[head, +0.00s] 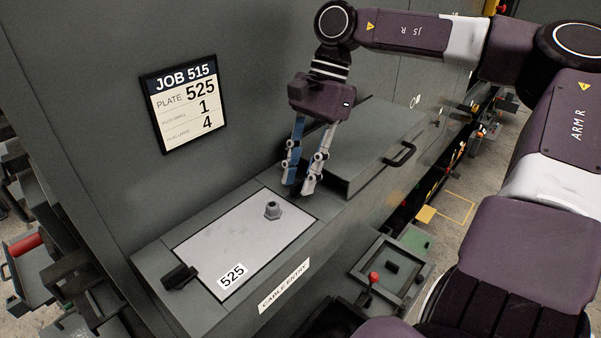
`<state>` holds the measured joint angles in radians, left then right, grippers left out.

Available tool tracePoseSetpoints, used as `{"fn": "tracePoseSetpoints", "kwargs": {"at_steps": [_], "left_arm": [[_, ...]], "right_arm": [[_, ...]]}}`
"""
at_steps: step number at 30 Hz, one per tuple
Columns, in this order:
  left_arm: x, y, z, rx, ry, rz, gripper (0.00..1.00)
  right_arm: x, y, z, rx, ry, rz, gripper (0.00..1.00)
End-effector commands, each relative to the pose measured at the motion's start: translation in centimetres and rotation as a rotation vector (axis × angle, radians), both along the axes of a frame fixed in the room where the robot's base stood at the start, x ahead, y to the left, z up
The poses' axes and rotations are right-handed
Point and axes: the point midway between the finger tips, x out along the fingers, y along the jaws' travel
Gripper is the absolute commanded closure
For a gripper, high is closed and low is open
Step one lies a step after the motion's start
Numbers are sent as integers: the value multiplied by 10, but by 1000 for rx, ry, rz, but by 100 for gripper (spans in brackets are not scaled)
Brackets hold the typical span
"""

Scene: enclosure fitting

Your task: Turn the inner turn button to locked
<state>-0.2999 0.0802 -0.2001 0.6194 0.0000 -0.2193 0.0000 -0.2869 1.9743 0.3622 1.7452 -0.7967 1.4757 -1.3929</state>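A pale plate (240,240) marked 525 lies flat in the top of the grey cable entry box. A black turn button (179,277) sits at the plate's near left end. My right gripper (299,186) points down at the plate's other end, by the lid. Its blue and light grey fingers stand apart with a narrow gap between them. A dark part low at its fingertips may be the inner turn button; the fingers mostly hide it, so its angle and any contact cannot be told. My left gripper is out of view.
A grey gland (272,210) stands up from the plate. A raised grey lid (365,150) with a black handle (400,155) is beyond the gripper. A job sign (183,103) hangs on the wall behind. A tray with a red-knobbed lever (373,278) is at lower right.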

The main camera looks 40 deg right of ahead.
Motion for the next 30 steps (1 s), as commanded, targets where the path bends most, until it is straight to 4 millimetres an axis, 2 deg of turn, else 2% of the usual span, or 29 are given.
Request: {"fn": "tracePoseSetpoints", "kwargs": {"at_steps": [5, 15, 19, 24, 30], "left_arm": [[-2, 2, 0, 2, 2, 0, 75], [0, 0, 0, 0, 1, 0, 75], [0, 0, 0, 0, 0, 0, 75], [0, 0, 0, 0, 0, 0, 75], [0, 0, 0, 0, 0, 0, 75]], "right_arm": [[1, -5, 11, -2, -1, -3, 75], [4, -31, 75, -2, -3, -3, 75], [4, -40, 95, -2, -1, -3, 75], [5, -45, 109, 0, -1, 0, 75], [4, -46, 111, 0, 0, 1, 75]]}}
